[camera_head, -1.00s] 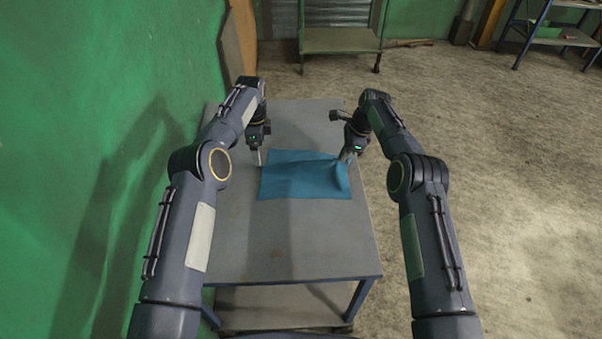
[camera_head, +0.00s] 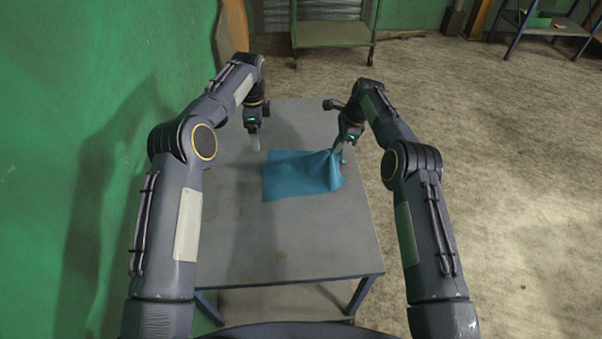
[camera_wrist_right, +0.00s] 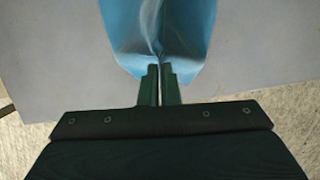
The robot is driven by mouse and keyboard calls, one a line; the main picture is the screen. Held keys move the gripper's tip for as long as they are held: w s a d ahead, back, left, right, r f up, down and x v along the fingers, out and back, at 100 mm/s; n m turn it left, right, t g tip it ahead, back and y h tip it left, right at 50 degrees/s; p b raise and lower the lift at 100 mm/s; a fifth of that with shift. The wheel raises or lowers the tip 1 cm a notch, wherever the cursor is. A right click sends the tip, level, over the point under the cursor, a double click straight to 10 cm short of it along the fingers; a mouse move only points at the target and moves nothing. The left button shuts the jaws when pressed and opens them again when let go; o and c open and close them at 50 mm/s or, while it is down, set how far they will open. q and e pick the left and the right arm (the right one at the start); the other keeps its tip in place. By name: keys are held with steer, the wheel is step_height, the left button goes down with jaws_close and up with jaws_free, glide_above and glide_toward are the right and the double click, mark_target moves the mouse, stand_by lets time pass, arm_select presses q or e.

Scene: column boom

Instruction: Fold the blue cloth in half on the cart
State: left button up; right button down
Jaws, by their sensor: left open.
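The blue cloth (camera_head: 298,178) lies on the grey top of the cart (camera_head: 265,245). Its right part is raised and creased towards my right gripper (camera_head: 337,150). In the right wrist view the fingers of this gripper (camera_wrist_right: 160,85) are close together, with the cloth (camera_wrist_right: 155,30) pinched and gathered between them. My left gripper (camera_head: 255,143) is open and empty. It is above the cart, just beyond the far left corner of the cloth and apart from it.
A green wall (camera_head: 80,110) stands close along the left side. A green metal stand (camera_head: 333,35) is beyond the cart, and a shelf (camera_head: 550,25) is at the far right. The near part of the cart top is bare.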

steer(key=shift+c, duration=1.4)
jaws_free()
steer(key=shift+h, duration=0.8)
steer(key=r, duration=0.4)
steer(key=d+r, duration=0.1)
steer(key=shift+r, duration=0.4)
